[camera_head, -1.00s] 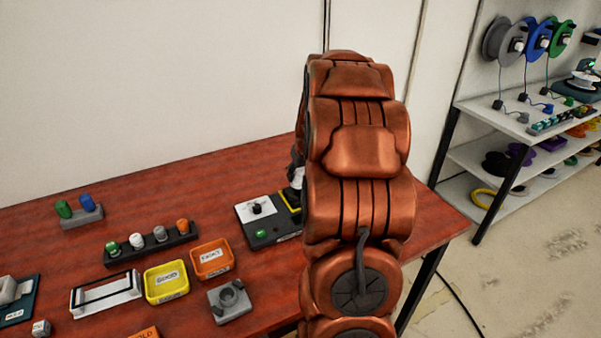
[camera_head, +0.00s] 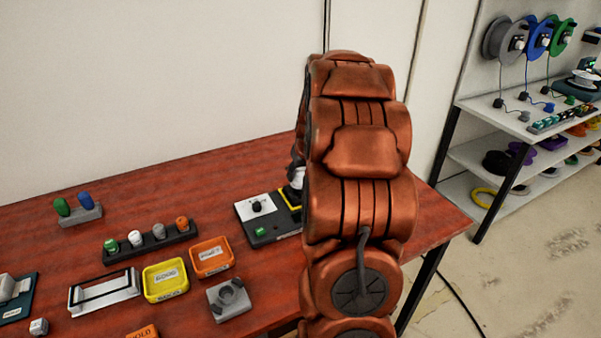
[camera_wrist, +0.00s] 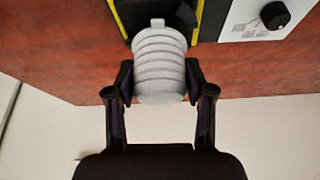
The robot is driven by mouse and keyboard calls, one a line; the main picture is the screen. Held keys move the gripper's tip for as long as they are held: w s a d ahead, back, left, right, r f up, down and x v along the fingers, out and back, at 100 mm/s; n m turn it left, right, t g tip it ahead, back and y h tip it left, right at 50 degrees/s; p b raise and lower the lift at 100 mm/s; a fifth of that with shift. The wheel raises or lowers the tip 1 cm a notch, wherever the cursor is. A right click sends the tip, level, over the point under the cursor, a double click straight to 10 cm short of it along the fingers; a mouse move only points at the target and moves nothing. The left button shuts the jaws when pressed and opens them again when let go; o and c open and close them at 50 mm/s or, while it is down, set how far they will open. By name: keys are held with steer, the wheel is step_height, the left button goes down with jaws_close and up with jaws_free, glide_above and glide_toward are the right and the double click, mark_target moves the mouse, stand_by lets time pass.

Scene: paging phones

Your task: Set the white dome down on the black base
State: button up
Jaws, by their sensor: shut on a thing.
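The white dome (camera_wrist: 160,65) is ribbed and fills the middle of the wrist view. My gripper (camera_wrist: 160,82) is shut on it, one finger on each side. In the head view, a small white part of the dome (camera_head: 297,177) shows beside my arm. A black base with yellow edging (camera_wrist: 202,22) lies behind the dome in the wrist view, partly covered by it. The black unit (camera_head: 268,234) stands on the red table in the head view, its right end hidden by my arm. I cannot tell whether the dome touches the base.
A white panel with a black knob (camera_wrist: 275,15) is beside the yellow edging. On the red table, a yellow tray (camera_head: 165,281), an orange tray (camera_head: 212,257), a grey block (camera_head: 229,299) and a peg rack (camera_head: 150,243) stand left of the black unit. A shelf (camera_head: 490,110) stands at right.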

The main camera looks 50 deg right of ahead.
steer(key=shift+f+b, duration=1.25)
steer(key=shift+b, duration=0.1)
stand_by(1.1)
steer(key=o, duration=1.6)
steer(key=shift+c, duration=0.2)
steer(key=shift+r, duration=0.1)
steer(key=shift+r, duration=3.2)
steer(key=shift+a, duration=0.1)
